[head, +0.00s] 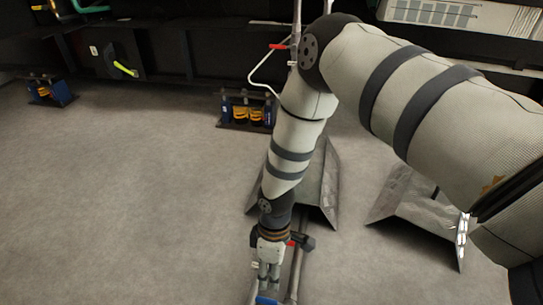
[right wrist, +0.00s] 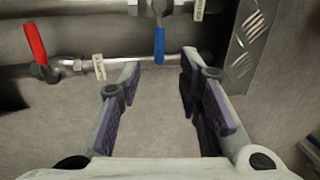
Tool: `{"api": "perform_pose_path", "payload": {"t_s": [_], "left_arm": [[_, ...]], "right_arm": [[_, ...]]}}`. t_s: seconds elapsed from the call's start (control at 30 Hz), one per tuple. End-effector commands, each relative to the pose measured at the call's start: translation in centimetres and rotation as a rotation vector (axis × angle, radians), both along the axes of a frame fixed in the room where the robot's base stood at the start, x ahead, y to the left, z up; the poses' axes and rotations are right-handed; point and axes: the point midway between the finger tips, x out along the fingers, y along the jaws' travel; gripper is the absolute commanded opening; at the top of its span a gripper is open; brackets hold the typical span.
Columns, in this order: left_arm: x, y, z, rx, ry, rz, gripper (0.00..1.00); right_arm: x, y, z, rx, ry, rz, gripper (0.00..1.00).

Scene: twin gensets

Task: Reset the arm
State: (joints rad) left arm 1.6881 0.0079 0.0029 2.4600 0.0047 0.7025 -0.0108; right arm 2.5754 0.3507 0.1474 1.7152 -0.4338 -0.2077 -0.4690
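My right arm reaches down across the right half of the head view. Its gripper (head: 268,278) points down near the bottom edge, beside a floor-level pipe. In the right wrist view the right gripper (right wrist: 160,72) is open, with bare floor between its fingers. A blue valve lever (right wrist: 159,45) lies just beyond the fingertips, with no visible contact. A red valve lever (right wrist: 36,45) is farther left on the pipework. My left gripper is in neither view.
Metal tread-plate ramps stand at the centre (head: 318,185) and right (head: 408,210). Blue-and-yellow units stand at the back (head: 247,110) and far left (head: 48,91). A yellow-green lever (head: 124,69) is on the dark frame. The left floor is clear.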

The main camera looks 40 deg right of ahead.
Motion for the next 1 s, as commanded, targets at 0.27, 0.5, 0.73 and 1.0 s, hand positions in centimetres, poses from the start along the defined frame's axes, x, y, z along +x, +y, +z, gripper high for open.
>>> {"api": "perform_pose_path", "payload": {"t_s": [0.27,0.5,0.73,1.0], "left_arm": [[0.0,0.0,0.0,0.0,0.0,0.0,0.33],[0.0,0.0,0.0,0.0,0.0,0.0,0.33],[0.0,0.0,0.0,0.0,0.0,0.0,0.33],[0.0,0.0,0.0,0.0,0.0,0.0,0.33]], "right_arm": [[0.1,-0.3,1.9,0.0,0.002,0.001,0.32],[0.1,-0.3,1.8,0.0,0.001,0.001,0.32],[-4.6,0.9,-0.5,0.006,0.08,-0.039,0.32],[-26.5,4.1,-4.4,-0.061,0.406,-0.256,0.32]]}}
